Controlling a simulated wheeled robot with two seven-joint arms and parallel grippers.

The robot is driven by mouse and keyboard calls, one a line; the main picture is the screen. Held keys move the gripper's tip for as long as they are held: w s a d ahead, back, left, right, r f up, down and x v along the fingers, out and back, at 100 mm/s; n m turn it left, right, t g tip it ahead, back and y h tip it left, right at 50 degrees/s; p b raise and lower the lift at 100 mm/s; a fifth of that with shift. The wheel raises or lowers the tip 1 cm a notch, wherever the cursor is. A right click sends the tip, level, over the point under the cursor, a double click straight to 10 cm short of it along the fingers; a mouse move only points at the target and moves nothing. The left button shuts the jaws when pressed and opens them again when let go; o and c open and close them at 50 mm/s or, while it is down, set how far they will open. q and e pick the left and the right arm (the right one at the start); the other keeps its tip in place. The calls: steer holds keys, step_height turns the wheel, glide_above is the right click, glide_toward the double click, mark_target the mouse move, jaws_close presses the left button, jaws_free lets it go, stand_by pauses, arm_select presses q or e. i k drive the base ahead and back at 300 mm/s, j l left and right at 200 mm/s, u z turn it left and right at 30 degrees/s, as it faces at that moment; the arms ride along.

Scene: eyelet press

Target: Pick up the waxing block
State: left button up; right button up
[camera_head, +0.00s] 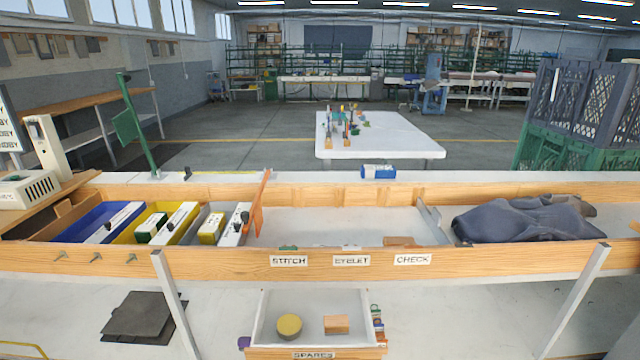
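An open drawer labelled SPARES (262,338) juts out below the bench front. In it, on the right, lies a small tan-orange rectangular block (336,324), which looks like the waxing block. A round, yellow-topped, dark-sided disc or tin (289,326) sits to its left, apart from it. Another flat orange-brown block (398,241) lies in the bench tray above the label CHECK, partly hidden by the front board. I cannot tell for certain which block is the waxing block. Neither of my grippers is in view.
The wooden bench front (210,265) runs above the drawer. Boxes (176,223) stand in the tray's left side; dark cloth (525,219) lies at right. Slanted pale posts (175,303) (573,303) flank the drawer. Small coloured items (377,320) sit against its right side.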

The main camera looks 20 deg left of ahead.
mark_target(338, 324)
steer(key=i+l+u, duration=0.6)
steer(key=l+u, duration=0.3)
steer(key=l, duration=0.15)
steer(key=i+l+u, duration=0.3)
steer(key=l, duration=0.2)
steer(key=l+u, duration=0.6)
steer(key=l, duration=0.3)
